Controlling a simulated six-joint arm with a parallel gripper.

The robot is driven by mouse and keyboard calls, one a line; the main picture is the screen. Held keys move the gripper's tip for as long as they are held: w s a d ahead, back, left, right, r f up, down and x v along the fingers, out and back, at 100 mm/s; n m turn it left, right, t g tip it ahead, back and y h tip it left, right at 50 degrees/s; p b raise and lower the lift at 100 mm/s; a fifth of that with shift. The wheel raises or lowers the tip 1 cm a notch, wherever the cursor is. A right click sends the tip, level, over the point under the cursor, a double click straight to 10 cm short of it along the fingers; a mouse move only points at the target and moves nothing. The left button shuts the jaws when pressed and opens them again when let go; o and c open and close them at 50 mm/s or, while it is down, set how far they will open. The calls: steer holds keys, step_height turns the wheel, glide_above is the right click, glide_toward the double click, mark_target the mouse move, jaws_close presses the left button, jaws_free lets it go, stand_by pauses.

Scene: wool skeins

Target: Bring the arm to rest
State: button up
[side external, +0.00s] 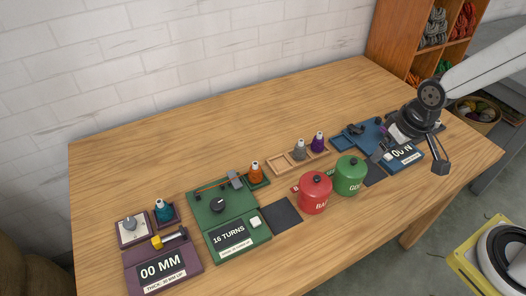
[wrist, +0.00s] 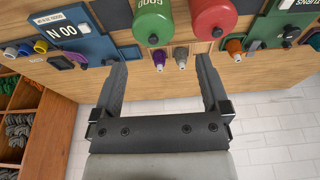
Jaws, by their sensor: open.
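My gripper (side external: 412,158) is above the right end of the wooden table (side external: 230,115), over the blue station reading 00 N (side external: 404,157), and partly hides it in the side view. In the wrist view my gripper (wrist: 158,62) has its two fingers spread wide with nothing between them. Past the fingertips in the wrist view are a green canister (wrist: 152,20) and a red canister (wrist: 213,20). A grey spool (wrist: 181,56) and a purple spool (wrist: 158,57) show beside them.
The purple 00 MM station (side external: 162,268) and teal spool (side external: 163,211) are at left. The green 16 TURNS station (side external: 231,235) and orange spool (side external: 255,172) are mid-table. A shelf of skeins (side external: 402,42) stands behind at right. The back of the table is clear.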

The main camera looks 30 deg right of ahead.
steer(key=shift+s+d, duration=0.5)
steer(key=shift+s, duration=0.4)
